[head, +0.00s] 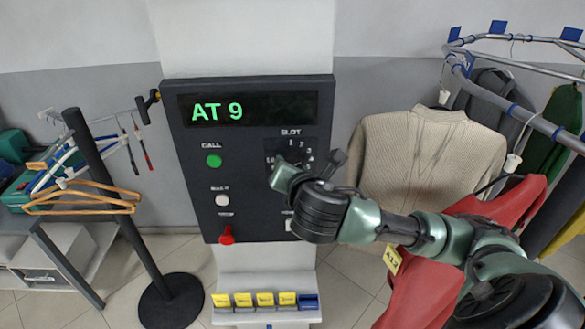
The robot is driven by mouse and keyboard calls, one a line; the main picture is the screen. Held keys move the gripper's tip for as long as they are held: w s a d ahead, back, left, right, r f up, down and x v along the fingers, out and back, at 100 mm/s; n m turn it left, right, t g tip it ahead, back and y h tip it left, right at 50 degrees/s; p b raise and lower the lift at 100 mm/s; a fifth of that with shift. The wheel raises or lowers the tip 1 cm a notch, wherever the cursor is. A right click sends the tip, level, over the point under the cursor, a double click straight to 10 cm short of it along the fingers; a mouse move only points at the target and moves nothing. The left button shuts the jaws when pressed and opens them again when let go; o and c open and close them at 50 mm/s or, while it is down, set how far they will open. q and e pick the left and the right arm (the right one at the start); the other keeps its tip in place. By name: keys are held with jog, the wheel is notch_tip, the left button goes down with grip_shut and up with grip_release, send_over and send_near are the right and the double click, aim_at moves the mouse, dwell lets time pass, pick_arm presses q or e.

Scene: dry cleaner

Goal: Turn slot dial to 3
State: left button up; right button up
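A dark control panel (187,188) faces me, and its display (250,108) reads "AT 9" in green. The slot dial's plate (291,144) is at the panel's upper right, with small numbers around it; 1, 2 and 3 can be made out at the top and right. My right gripper (300,172) is in front of the dial and hides its knob. I cannot tell whether the fingers touch or grasp the knob, or where its pointer stands. My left gripper is out of view.
The panel also carries a green call button (214,161), a white button (222,200) and a red knob (227,236). A garment rail with a beige sweater (405,150) and a red garment (425,285) is close on the right. A black post and wooden hangers (85,203) are left.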

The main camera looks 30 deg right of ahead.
jog(key=shift+w+d+r, duration=0.1)
jog(key=shift+r, duration=0.15)
jog(key=o, duration=1.4)
jog(key=shift+c, duration=0.2)
jog(key=shift+f, duration=0.2)
